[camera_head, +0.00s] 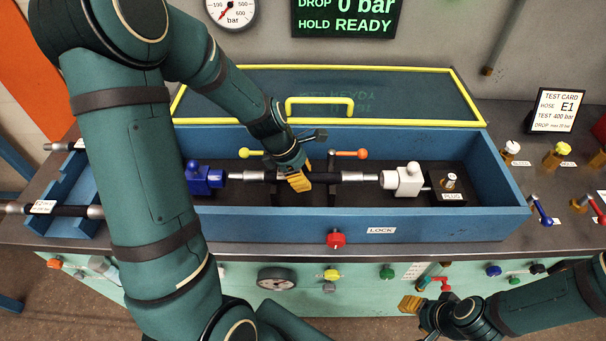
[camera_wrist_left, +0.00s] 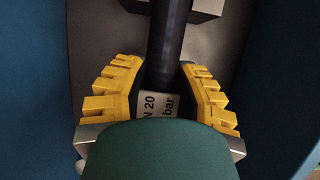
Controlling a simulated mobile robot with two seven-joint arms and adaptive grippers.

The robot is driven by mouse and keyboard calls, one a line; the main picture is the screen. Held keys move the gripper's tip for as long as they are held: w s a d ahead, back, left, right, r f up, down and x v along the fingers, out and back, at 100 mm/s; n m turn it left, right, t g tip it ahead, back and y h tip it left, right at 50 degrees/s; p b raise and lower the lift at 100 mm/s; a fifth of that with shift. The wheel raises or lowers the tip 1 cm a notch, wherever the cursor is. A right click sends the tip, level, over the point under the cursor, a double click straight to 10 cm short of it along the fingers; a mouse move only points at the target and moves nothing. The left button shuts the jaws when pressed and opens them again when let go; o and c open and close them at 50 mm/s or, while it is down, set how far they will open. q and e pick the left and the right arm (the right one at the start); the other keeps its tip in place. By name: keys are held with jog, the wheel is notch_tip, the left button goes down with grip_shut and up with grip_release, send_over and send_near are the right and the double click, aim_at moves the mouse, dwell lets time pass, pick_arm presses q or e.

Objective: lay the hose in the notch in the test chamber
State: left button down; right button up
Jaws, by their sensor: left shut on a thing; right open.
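The open blue test chamber (camera_head: 285,226) holds a dark hose (camera_head: 325,177) with silver end fittings, lying level between a blue coupling (camera_head: 205,177) and a white coupling (camera_head: 403,180). Dark supports show beside the hose's middle; my arm and gripper hide part of them, so I cannot tell whether the hose is seated in the notch. My left gripper (camera_head: 297,181) is shut on the hose near its middle. In the left wrist view the hose (camera_wrist_left: 167,45), with a white label, runs between its yellow fingers. My right gripper (camera_head: 425,303) is open and empty, low in front of the bench.
The chamber's lid (camera_head: 390,95) stands open behind. A blue rack (camera_head: 62,190) with other hoses stands at the left. A red knob (camera_head: 336,239) sits on the chamber's front.

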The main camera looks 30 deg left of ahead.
pick_arm(q)
jog(key=c, duration=0.8)
grip_release()
jog(key=shift+o, duration=0.2)
jog(key=p+v, duration=0.1)
jog(key=v, duration=0.3)
jog(key=p+v, duration=0.1)
jog(key=v, duration=0.3)
jog(key=p+v, duration=0.1)
jog(key=v, duration=0.3)
jog(key=shift+w+d+r, duration=0.15)
jog(key=shift+d, duration=0.15)
jog(key=shift+a+r+p, duration=0.25)
jog(key=shift+r+p, duration=0.05)
jog(key=shift+r, duration=0.25)
